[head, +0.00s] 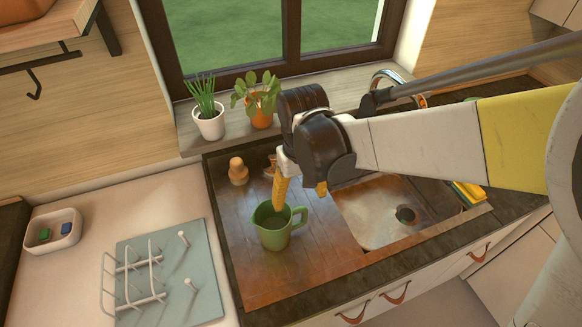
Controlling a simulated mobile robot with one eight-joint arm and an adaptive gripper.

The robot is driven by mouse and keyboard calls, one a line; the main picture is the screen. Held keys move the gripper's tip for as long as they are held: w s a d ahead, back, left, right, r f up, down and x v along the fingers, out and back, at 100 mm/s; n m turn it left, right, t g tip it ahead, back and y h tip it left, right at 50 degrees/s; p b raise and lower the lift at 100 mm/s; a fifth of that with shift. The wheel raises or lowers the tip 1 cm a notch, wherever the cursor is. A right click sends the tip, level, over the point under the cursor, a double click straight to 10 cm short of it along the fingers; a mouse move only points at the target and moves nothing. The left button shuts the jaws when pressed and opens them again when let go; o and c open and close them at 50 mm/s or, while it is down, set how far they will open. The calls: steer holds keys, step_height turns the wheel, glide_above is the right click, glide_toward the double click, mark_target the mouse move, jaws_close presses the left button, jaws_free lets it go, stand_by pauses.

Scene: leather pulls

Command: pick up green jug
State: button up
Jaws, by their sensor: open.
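The green jug (272,232) stands upright on the brown wooden-looking counter to the left of the sink, its handle toward the right. My gripper (302,190) has yellow fingers and is open. It hangs just above and behind the jug's rim in the picture. One finger overlaps the jug's opening in this view; I cannot tell whether it reaches inside or touches. My gripper and arm hide part of the counter behind the jug.
A sink (385,215) lies to the right. A wooden shaker-like object (238,171) stands behind the jug. Potted plants (209,124) (262,108) line the windowsill. A dish rack (150,275) and a white tray (53,232) are left. The counter before the jug is clear.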

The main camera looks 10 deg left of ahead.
mark_target(283, 224)
steer(key=f+b, duration=0.1)
steer(key=f, duration=0.2)
steer(key=f+b, duration=0.1)
steer(key=f, duration=0.4)
steer(key=shift+s+a+f+b, duration=0.1)
steer(key=shift+s+f+b, duration=0.2)
steer(key=shift+s+b, duration=0.1)
steer(key=shift+c, duration=0.2)
steer(key=c, duration=1.5)
